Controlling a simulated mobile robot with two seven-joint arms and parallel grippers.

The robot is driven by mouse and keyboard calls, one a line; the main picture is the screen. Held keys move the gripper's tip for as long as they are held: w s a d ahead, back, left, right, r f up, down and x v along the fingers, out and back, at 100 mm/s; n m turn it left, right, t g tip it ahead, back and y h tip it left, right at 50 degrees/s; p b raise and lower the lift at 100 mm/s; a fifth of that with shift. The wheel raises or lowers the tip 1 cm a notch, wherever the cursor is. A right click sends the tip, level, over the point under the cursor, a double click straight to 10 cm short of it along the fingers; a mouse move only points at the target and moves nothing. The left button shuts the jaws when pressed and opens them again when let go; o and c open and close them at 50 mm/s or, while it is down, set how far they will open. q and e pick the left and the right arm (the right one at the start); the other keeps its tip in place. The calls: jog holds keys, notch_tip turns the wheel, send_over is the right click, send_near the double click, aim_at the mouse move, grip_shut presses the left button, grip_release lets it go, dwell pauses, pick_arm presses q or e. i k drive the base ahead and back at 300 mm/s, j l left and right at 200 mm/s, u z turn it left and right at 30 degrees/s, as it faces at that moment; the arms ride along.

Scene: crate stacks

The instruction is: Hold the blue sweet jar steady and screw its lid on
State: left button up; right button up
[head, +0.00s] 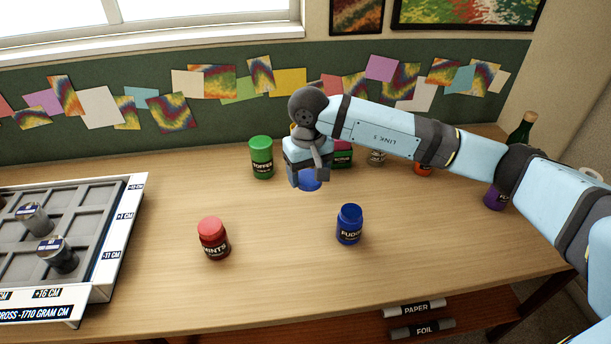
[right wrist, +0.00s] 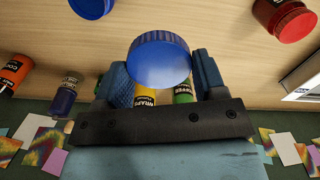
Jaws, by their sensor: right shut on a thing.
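The blue jar (head: 349,226), with a dark label, stands upright on the table right of centre. Part of it shows at the top edge of the right wrist view (right wrist: 92,7). I cannot tell clearly how its top looks. My right gripper (head: 308,176) is shut on a round, ribbed blue lid (head: 311,183), held above the table, behind and left of the blue jar and apart from it. The lid shows between the fingers in the right wrist view (right wrist: 161,62). My left gripper is in neither view.
A red jar (head: 213,240) stands left of the blue jar. A green toffee jar (head: 262,158) and several other jars stand along the back, some partly hidden by my right arm. A divided tray (head: 112,235) with metal weights is at left. Table between the red and blue jars is clear.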

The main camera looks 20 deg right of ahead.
aim_at(350, 220)
jog(key=j+z, duration=0.1)
jog(key=z, duration=0.35)
jog(key=k+z, duration=0.1)
jog(key=z, duration=0.3)
jog(key=j+z, duration=0.1)
jog(key=z, duration=0.35)
jog(key=k+l, duration=0.05)
